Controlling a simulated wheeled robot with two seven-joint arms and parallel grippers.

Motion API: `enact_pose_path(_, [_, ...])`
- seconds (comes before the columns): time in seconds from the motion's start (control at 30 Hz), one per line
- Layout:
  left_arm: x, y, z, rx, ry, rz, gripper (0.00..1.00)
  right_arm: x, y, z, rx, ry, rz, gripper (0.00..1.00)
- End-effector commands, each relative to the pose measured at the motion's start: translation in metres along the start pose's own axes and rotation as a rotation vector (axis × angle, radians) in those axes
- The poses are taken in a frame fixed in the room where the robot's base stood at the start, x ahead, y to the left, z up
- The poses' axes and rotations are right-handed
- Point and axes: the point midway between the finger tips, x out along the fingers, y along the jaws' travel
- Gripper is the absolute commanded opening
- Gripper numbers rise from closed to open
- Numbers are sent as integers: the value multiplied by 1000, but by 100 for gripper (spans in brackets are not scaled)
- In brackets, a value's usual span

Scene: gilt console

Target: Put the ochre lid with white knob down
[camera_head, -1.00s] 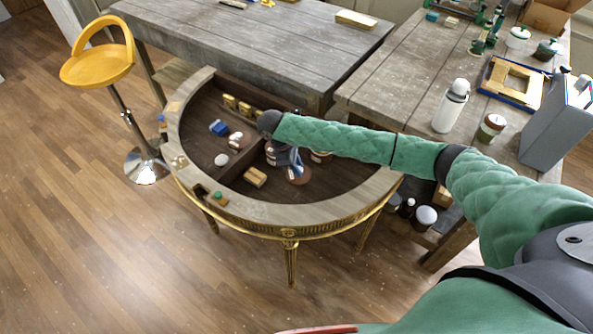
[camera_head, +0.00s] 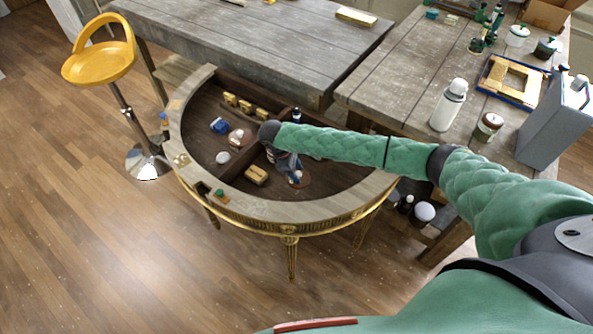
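The ochre lid with white knob (camera_head: 303,182) shows as a small brown-orange disc with a pale spot, inside the half-round gilt console (camera_head: 295,212). My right gripper (camera_head: 296,174) reaches down from the end of the green arm and its fingertips meet at the pale knob. It looks shut on the lid. The fingers cover part of the lid, and I cannot tell whether the lid touches the console's sunken floor. My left gripper is not in view.
Inside the console lie a wooden block (camera_head: 256,175), a white round thing (camera_head: 223,157), a blue item (camera_head: 219,125) and several small blocks at the back. A green-topped piece (camera_head: 220,193) sits on the rim. A white bottle (camera_head: 449,105) stands on the right table.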

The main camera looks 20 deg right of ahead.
Motion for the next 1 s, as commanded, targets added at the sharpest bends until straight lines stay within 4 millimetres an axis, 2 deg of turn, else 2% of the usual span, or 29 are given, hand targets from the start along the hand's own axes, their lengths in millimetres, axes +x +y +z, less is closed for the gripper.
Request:
enact_pose_path(0.27, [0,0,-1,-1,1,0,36,0,0,0,0,0,0,45])
enact_pose_path(0.43, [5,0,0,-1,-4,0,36,-8,0,-1,0,2,0,45])
enact_pose_path(0.47, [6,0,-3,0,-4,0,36,-12,0,-1,0,2,1,45])
enact_pose_path(0.53, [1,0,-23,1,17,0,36,-22,0,-1,0,3,2,45])
enact_pose_path(0.7, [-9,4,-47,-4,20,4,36,-53,0,-1,-1,3,1,45])
enact_pose_path(1.0, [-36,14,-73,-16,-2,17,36,-100,1,0,1,1,1,45])
